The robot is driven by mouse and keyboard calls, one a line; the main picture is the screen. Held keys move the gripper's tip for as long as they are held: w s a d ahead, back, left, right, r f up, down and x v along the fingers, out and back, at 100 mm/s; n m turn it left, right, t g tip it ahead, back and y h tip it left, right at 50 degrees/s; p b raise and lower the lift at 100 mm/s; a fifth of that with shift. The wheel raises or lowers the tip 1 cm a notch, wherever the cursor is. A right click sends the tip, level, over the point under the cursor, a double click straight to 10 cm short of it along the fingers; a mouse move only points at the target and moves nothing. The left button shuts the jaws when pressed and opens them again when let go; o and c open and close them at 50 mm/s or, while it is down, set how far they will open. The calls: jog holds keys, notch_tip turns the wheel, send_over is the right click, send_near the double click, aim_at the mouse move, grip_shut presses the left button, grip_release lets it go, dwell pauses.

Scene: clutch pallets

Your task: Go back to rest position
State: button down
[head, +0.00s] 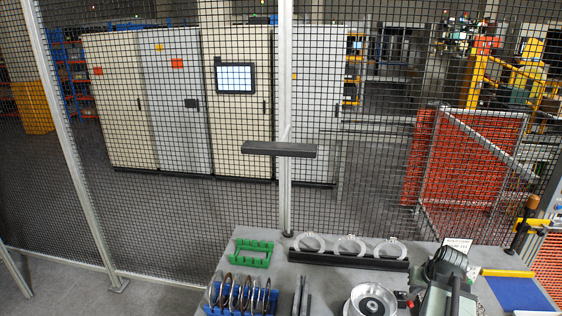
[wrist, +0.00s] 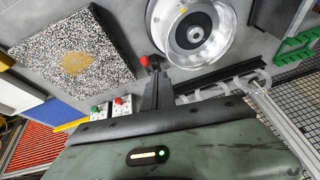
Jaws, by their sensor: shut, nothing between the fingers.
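My gripper (wrist: 153,66) shows in the wrist view as dark fingers with red tips, held together with nothing between them. Its grey-green body fills the bottom of that view. In the head view my arm is low at the right, over the bench, and the gripper (head: 404,299) is beside a round silver housing (head: 371,304). The housing also shows in the wrist view (wrist: 220,22), just beyond the fingertips; I cannot tell whether they touch it.
A grey bench (head: 215,275) carries a green rack (head: 252,262), a blue rack of discs (head: 240,298) and pale rings (head: 350,244) in a black holder (head: 345,259). A blue mat (head: 520,293) is at right. A mesh fence stands behind. A speckled slab (wrist: 75,55) shows in the wrist view.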

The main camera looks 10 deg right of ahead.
jog(key=w+a+f+n+g+y, duration=0.1)
jog(key=w+a+n+g, duration=0.15)
jog(key=a, duration=1.65)
jog(key=w+a+f+n+g, duration=0.1)
jog(key=w+a+n, duration=0.25)
jog(key=a, duration=1.45)
jog(key=shift+m+g, duration=0.4)
jog(key=shift+g, duration=0.15)
jog(key=f+b, duration=0.5)
jog(key=s+a+f+b, duration=0.1)
jog(key=f+b, duration=0.4)
jog(key=s+a+f+b, duration=0.1)
jog(key=f+b, duration=0.4)
jog(key=shift+s+f+b, duration=0.1)
jog(key=shift+f+b, duration=0.2)
jog(key=shift+f, duration=0.05)
jog(key=shift+r, duration=0.2)
